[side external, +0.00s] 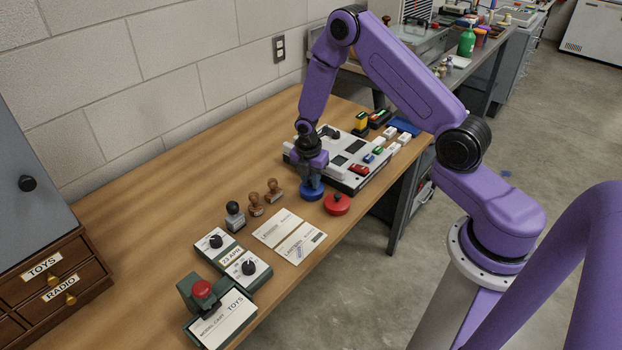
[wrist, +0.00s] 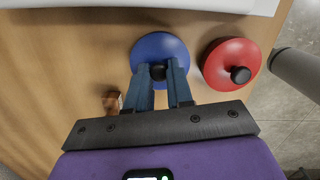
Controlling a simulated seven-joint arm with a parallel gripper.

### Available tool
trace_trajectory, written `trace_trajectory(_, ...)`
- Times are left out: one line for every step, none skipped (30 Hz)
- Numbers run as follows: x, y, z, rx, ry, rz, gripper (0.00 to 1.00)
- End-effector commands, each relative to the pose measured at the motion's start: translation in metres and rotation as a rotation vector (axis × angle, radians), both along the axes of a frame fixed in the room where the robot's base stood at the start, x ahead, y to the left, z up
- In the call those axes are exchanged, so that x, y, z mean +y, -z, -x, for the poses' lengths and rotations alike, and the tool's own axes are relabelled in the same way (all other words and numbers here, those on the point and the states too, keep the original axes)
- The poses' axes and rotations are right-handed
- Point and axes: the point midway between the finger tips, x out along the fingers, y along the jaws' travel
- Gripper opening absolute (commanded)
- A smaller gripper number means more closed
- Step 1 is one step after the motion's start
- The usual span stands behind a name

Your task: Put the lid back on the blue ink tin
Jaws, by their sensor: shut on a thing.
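The blue ink tin (side external: 312,194) sits on the wooden table beside the front corner of the pale tray. From above, in the wrist view, its round blue lid (wrist: 160,45) shows. My gripper (side external: 311,179) points down over it, and in the wrist view my gripper (wrist: 160,76) has its two fingers shut on the lid's black knob. The lid hides any tin body below it in the wrist view. In the side view lid and tin look like one low blue shape; I cannot tell whether the lid is fully seated.
A red tin (side external: 336,205) with a black knob stands close to the right. The pale tray (side external: 345,184) holding small blocks lies behind. Several hand stamps (side external: 256,204), paper cards (side external: 290,235) and dial stampers (side external: 218,243) lie to the left. The table's front edge is near the red tin.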

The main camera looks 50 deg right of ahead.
Motion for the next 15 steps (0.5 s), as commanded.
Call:
trace_trajectory(0.0000, 0.0000, 0.0001, 0.000, 0.000, 0.000, 0.00)
trace_trajectory(-0.0001, 0.0001, 0.0001, 0.000, 0.000, 0.000, 0.00)
trace_trajectory(-0.0001, 0.0001, 0.0001, 0.000, 0.000, 0.000, 0.00)
trace_trajectory(-0.0001, 0.0001, 0.0001, 0.000, 0.000, 0.000, 0.00)
trace_trajectory(-0.0001, 0.0001, 0.0001, 0.000, 0.000, 0.000, 0.00)
trace_trajectory(-0.0002, 0.0001, 0.0001, 0.000, 0.000, 0.000, 0.00)
trace_trajectory(-0.0002, 0.0001, 0.0001, 0.000, 0.000, 0.000, 0.00)
trace_trajectory(-0.0002, 0.0001, 0.0001, 0.000, 0.000, 0.000, 0.24)
trace_trajectory(-0.0002, 0.0001, 0.0001, 0.000, 0.000, 0.000, 0.38)
trace_trajectory(-0.0002, 0.0001, 0.0001, 0.000, 0.000, 0.000, 0.47)
trace_trajectory(-0.0003, 0.0001, 0.0001, 0.000, 0.000, 0.000, 0.51)
trace_trajectory(-0.0002, 0.0000, 0.0002, 0.000, 0.000, 0.000, 0.51)
trace_trajectory(-0.0002, 0.0000, 0.0002, 0.000, 0.000, 0.000, 0.51)
trace_trajectory(-0.0003, 0.0001, 0.0001, 0.000, 0.000, 0.000, 0.51)
trace_trajectory(-0.0003, 0.0001, 0.0001, 0.000, 0.000, 0.000, 0.51)
